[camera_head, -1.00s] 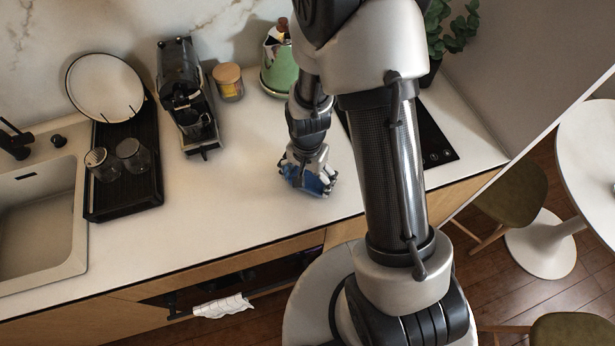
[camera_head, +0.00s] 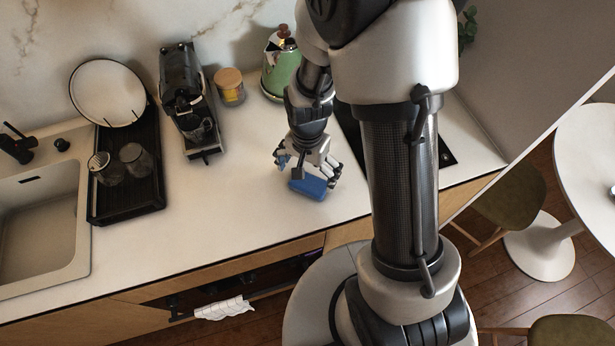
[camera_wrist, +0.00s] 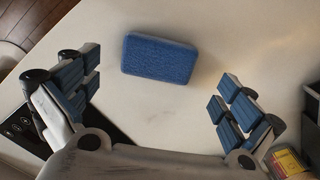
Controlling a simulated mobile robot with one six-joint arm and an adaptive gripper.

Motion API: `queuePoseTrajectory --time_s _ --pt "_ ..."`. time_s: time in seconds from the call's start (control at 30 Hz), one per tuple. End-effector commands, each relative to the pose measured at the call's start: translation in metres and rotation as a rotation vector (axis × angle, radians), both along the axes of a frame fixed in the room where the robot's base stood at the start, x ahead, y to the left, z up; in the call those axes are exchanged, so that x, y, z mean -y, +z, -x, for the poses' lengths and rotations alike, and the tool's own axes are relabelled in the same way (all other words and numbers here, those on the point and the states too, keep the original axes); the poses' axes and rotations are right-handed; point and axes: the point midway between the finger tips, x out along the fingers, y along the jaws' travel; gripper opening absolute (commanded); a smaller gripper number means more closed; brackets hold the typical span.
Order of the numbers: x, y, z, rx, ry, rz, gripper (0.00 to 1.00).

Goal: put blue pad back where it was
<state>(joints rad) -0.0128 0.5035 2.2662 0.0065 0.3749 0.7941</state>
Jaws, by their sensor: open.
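The blue pad (camera_head: 308,186) lies flat on the white counter, near its front edge. It also shows whole in the wrist view (camera_wrist: 159,58), at the top centre. My gripper (camera_head: 308,166) is open above the counter just behind the pad. In the wrist view my gripper (camera_wrist: 160,98) has its blue-padded fingers spread wide, one on each side, with bare counter between them. The pad lies ahead of the fingers and nothing touches it.
A black hob (camera_head: 446,152) lies to the right, partly behind my arm. A green kettle (camera_head: 280,68), a jar (camera_head: 229,88) and a coffee machine (camera_head: 187,100) stand at the back. A black rack (camera_head: 127,205) with glasses is beside the sink (camera_head: 42,225). Counter left of the pad is clear.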

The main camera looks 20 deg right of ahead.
Motion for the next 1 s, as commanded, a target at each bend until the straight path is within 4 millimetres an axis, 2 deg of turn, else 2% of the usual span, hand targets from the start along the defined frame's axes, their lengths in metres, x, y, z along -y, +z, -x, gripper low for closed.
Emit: queuePoseTrajectory --time_s 0.03,0.2,0.47,0.57,0.63,0.8,1.0 --pt "0.000 0.015 -0.001 0.004 0.000 0.000 1.00" --pt "0.000 0.046 -0.001 0.003 0.000 0.000 1.00" --pt "0.000 0.073 0.000 0.010 0.013 0.000 1.00" --pt "0.001 0.097 0.003 0.043 0.065 0.001 1.00" --pt "0.001 0.124 0.009 0.079 0.126 0.004 1.00" --pt "0.003 0.193 0.039 0.182 0.322 0.028 1.00" --pt "0.005 0.251 0.090 0.295 0.549 0.084 1.00"
